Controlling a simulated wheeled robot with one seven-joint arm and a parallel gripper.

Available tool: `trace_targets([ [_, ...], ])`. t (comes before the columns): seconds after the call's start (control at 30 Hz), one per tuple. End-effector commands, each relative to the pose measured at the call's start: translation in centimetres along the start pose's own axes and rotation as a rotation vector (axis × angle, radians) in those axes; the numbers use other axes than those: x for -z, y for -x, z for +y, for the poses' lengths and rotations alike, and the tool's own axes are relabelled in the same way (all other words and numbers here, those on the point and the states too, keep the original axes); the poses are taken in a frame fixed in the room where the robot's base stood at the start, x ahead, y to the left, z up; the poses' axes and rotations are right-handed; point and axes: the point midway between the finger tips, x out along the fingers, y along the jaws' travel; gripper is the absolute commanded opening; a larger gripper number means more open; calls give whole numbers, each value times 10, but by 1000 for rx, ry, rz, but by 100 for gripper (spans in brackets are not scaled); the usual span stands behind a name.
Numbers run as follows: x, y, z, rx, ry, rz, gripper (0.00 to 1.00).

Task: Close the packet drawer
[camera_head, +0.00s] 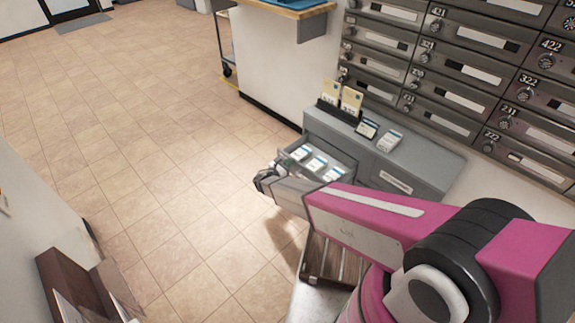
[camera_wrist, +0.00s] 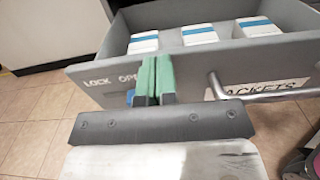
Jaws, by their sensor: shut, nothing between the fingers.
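The packet drawer (camera_wrist: 285,52) is pulled out, with a grey front, a bar handle (camera_wrist: 262,92) and a label ending in "ACKETS". It holds several white and blue packets. In the head view the drawer (camera_head: 345,160) sticks out from the left side of a grey cabinet (camera_head: 440,165), partly hidden by my arm. My gripper (camera_wrist: 152,70) is shut and empty, its green fingertips together. In the wrist view it is at the drawer front, left of the handle, by the "LOCK OPEN" lettering. I cannot tell whether it touches the front. In the head view my gripper (camera_head: 262,181) is left of the drawer.
A holder with yellow cards (camera_head: 350,98) and small boxes (camera_head: 390,140) stand on the cabinet. Mailboxes (camera_head: 465,70) cover the wall behind. A brown box-like object (camera_head: 65,280) is at the lower left. The tiled floor (camera_head: 140,130) left of the drawer is clear.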

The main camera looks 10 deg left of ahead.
Motion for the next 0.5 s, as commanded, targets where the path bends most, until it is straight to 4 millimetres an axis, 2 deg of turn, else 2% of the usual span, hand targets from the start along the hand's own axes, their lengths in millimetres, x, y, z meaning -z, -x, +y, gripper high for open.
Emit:
trace_targets([
  [0.17,1,-30,0,4,0,0,0],
  [0.5,1,-115,1,4,-1,-1,0],
])
